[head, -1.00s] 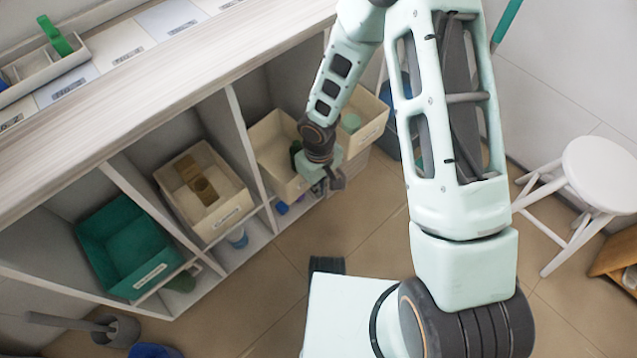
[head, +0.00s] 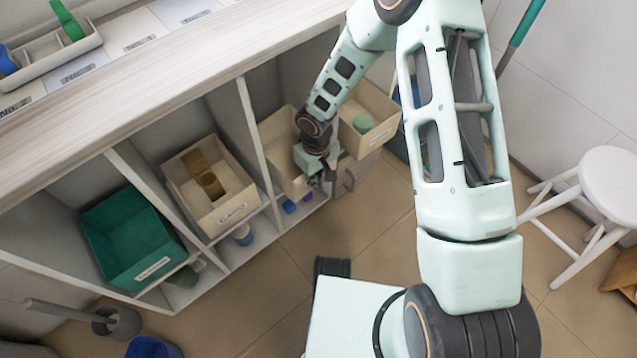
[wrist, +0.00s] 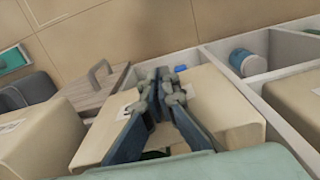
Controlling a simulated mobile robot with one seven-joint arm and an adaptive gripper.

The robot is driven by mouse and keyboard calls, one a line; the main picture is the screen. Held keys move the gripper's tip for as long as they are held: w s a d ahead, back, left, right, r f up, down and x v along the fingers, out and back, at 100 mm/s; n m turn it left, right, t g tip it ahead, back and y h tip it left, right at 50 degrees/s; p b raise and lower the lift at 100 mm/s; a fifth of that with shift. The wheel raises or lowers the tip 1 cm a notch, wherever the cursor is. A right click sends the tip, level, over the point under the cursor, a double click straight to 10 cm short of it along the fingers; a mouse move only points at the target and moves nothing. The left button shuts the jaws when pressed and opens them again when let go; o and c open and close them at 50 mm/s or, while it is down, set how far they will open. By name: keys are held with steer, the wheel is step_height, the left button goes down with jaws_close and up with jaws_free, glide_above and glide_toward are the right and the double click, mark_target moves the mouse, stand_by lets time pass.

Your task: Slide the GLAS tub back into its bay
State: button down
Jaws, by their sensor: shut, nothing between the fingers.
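A beige tub (head: 277,135) sits in the bay where my gripper is, between the divider and the rightmost tub; no label on it is readable, so I cannot confirm it is the GLAS tub. My gripper (head: 328,184) is at its front end in the head view, and my wrist hides part of the tub. In the wrist view my gripper (wrist: 165,78) points over the beige tub (wrist: 215,105), fingers together and empty. I cannot tell whether they touch it. A white label shows partly beside the fingers.
To the right, another beige tub (head: 383,138) holds a green round item. To the left are a beige tub (head: 232,212) with brown items and a green tub (head: 125,245). A white stool (head: 610,180) stands at right. Floor before the cart is mostly clear.

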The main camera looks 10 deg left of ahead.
steer(key=w+a, duration=0.3)
steer(key=a, duration=0.1)
steer(key=shift+w+a, duration=0.1)
steer(key=shift+w, duration=0.25)
